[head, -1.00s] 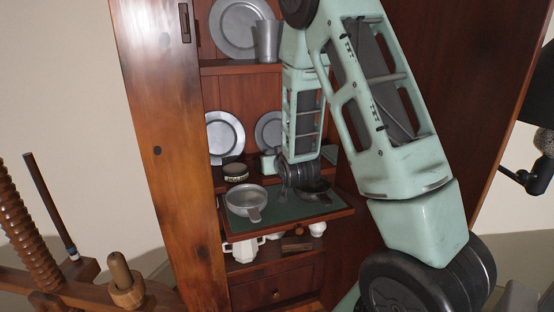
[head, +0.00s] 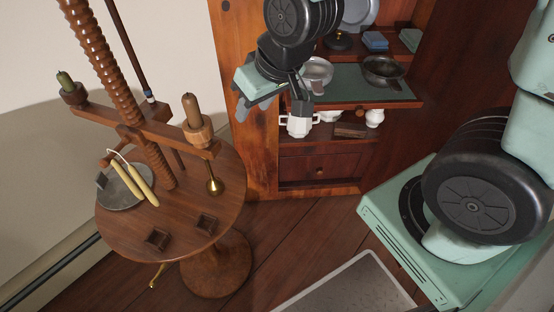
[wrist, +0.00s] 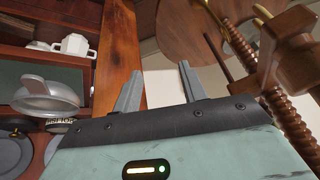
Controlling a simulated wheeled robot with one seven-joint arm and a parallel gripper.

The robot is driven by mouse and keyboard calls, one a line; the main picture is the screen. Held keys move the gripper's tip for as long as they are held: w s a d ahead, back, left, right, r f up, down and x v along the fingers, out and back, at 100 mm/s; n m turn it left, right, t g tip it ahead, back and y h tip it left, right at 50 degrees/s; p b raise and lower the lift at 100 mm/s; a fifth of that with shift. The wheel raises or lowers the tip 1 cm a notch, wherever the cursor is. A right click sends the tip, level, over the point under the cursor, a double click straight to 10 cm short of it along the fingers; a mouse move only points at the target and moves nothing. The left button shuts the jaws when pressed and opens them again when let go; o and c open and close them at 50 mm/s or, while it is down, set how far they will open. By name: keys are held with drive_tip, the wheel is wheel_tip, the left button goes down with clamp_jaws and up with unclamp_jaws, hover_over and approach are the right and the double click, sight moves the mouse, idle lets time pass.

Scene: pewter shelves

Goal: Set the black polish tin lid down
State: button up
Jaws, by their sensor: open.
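My gripper (head: 270,106) is in front of the cabinet's left side, fingers down, apart from the shelves. In the wrist view its two grey fingers (wrist: 160,82) are spread with nothing between them. A dark round tin with pale lettering (wrist: 60,126) shows in part in the wrist view, beyond the gripper's edge and close to a pewter bowl (wrist: 38,95). I cannot tell whether its lid is on it. I cannot make out a separate black polish tin lid in either current view.
A green-topped cabinet shelf (head: 340,88) holds a dark handled pan (head: 383,72); a white teapot (head: 298,124) stands below. A round wooden table (head: 180,215) at left carries a tall wooden screw (head: 120,75), candles and a grey plate (head: 118,198). Open floor lies between.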

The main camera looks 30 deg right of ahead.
drive_tip(key=s+a+r+n+g, duration=0.1)
drive_tip(key=s+a+n+g, duration=0.1)
drive_tip(key=s, duration=0.6)
drive_tip(key=s+a+r+n+g+h, duration=0.1)
drive_tip(key=s+a+n+g, duration=0.1)
drive_tip(key=s, duration=0.6)
drive_tip(key=shift+a+r+n+g+h, duration=0.2)
drive_tip(key=shift+a+n+g+h, duration=0.1)
drive_tip(key=shift+n, duration=0.3)
drive_tip(key=shift+r, duration=0.1)
wheel_tip(320, 180, up, 23)
drive_tip(key=p, duration=2.3)
